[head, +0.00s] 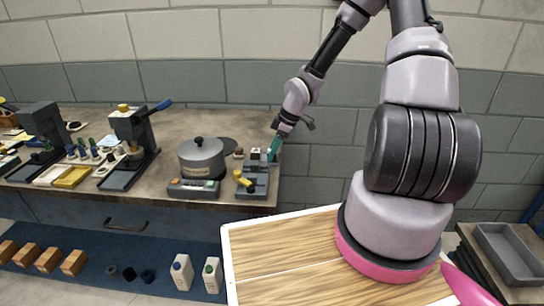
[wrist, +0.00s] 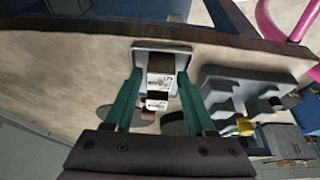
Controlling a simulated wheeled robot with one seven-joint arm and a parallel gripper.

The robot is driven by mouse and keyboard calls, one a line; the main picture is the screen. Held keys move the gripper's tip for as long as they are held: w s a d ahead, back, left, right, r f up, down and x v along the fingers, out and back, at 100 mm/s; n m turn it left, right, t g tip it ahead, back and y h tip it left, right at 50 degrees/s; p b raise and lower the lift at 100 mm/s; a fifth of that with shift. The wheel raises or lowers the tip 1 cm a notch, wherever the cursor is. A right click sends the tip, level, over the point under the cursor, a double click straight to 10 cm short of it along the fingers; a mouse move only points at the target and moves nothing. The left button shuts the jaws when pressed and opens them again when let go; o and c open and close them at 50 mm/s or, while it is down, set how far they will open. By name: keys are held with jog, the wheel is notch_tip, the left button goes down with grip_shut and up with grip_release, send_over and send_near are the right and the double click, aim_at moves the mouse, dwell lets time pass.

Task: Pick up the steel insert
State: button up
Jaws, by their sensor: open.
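The steel insert seems to be the small block with shiny, mottled silver faces (wrist: 160,81) in the wrist view. It stands between the two green fingers of my gripper (wrist: 160,74), by a small grey tray (wrist: 184,53). My gripper is open, with one finger on each side of the block; I cannot tell whether either finger touches it. In the head view my gripper (head: 275,148) is low at the right end of the workbench (head: 231,130), pointing down. A small block (head: 256,153) with a pale top shows just left of it, and I cannot tell whether it is the same one.
A grey fixture with a yellow handle (head: 252,182) stands at the bench's front right corner; it also shows right of my gripper in the wrist view (wrist: 240,92). A grey pot (head: 202,157) and two presses stand further left. A wooden-topped surface (head: 290,260) is in front.

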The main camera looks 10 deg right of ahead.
jog(key=shift+a+f, duration=0.1)
jog(key=shift+f, duration=0.25)
grip_shut()
jog(key=shift+w+r, duration=0.1)
jog(key=shift+r, duration=0.1)
notch_tip(320, 180, up, 13)
jog(key=shift+f, duration=0.15)
dwell(0.5)
